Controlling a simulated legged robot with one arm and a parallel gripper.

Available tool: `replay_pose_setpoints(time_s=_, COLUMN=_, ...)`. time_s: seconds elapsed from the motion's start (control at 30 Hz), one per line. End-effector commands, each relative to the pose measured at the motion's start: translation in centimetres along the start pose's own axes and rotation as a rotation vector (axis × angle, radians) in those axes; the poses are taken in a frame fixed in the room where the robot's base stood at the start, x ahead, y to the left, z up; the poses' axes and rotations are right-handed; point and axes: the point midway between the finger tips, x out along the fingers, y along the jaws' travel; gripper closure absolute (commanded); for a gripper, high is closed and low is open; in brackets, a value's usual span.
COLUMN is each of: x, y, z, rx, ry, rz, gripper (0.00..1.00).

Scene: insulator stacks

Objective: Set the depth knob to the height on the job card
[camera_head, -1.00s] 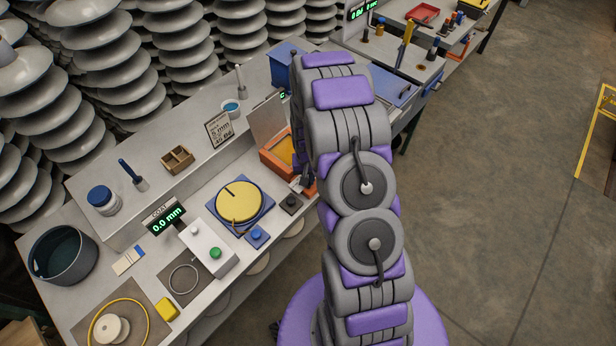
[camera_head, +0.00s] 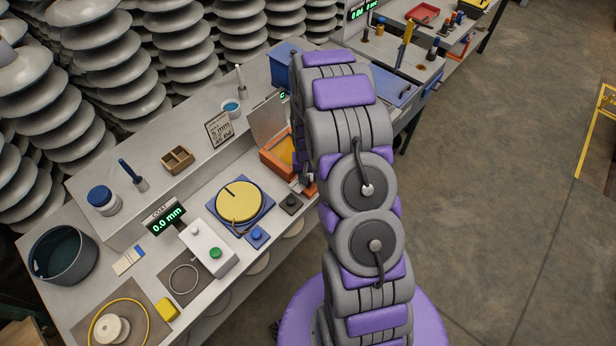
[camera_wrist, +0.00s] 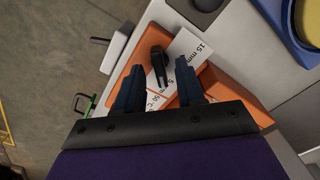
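The depth knob (camera_wrist: 157,62) is black with a narrow bar handle, on the orange box (camera_wrist: 215,82) in the wrist view. A white scale label beside it reads "15 mm" and "5 mm"; part of it is hidden behind my fingers. My gripper (camera_wrist: 160,68) is open, its two blue fingers on either side of the knob with gaps showing. In the head view the orange box (camera_head: 272,163) is partly hidden by my arm. The job card (camera_head: 219,130) stands on the bench shelf and shows "5 mm"; its smaller lines are hard to read.
A coat display (camera_head: 167,219) reads 0.0 mm. Open floor (camera_head: 490,200) lies to the right.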

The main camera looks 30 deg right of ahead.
Motion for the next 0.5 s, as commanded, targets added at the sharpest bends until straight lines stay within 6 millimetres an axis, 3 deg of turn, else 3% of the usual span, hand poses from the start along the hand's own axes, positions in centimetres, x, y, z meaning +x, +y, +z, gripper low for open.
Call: replay_pose_setpoints(time_s=0.5, x=-10.4, y=0.0, z=-0.2, rx=0.000, ry=0.006, rz=-0.001, gripper=0.62)
